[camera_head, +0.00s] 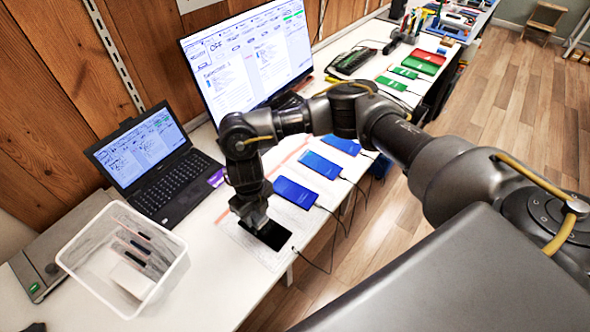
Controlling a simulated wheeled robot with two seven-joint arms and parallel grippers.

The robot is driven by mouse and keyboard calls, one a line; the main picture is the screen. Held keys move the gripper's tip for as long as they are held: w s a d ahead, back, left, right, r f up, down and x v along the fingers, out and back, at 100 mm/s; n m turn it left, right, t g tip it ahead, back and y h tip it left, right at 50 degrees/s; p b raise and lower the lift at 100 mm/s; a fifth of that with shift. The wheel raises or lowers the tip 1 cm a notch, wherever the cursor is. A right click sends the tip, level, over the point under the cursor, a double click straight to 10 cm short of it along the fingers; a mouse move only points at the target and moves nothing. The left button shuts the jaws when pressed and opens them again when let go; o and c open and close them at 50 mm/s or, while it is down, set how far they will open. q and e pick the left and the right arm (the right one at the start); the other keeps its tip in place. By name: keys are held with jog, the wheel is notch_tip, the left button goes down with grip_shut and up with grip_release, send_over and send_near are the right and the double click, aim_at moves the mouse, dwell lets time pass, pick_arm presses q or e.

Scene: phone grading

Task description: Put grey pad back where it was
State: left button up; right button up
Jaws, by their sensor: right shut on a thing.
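A dark flat pad (272,235), phone-like and black rather than clearly grey, lies at or just above a white sheet (251,249) near the table's front edge. A thin cable runs from its right end. My right gripper (254,222) points down over the pad and is shut on it; the fingers hide its upper left part. I cannot tell whether the pad touches the sheet. My left gripper is not in view.
Blue-screened phones (296,193) and green ones (391,83) lie in a row beyond the pad. A clear bin (75,262) with dark slim items stands left, near a laptop (173,187) and a monitor (214,88). The table's front edge is close to the pad.

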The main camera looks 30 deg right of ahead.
jog(key=m, duration=0.1)
jog(key=d+m, duration=0.1)
jog(key=m, duration=0.1)
jog(key=shift+s+r, duration=0.1)
jog(key=shift+s, duration=0.05)
jog(key=s+d+r+m, duration=0.1)
jog(key=s+d+m, duration=0.2)
jog(key=m, duration=1.2)
jog(key=s+d+m, duration=0.3)
jog(key=d+m, duration=0.2)
jog(key=m, duration=1.1)
jog(key=shift+s+d+r, duration=0.25)
jog(key=shift+s+r, duration=0.1)
jog(key=shift+r, duration=0.05)
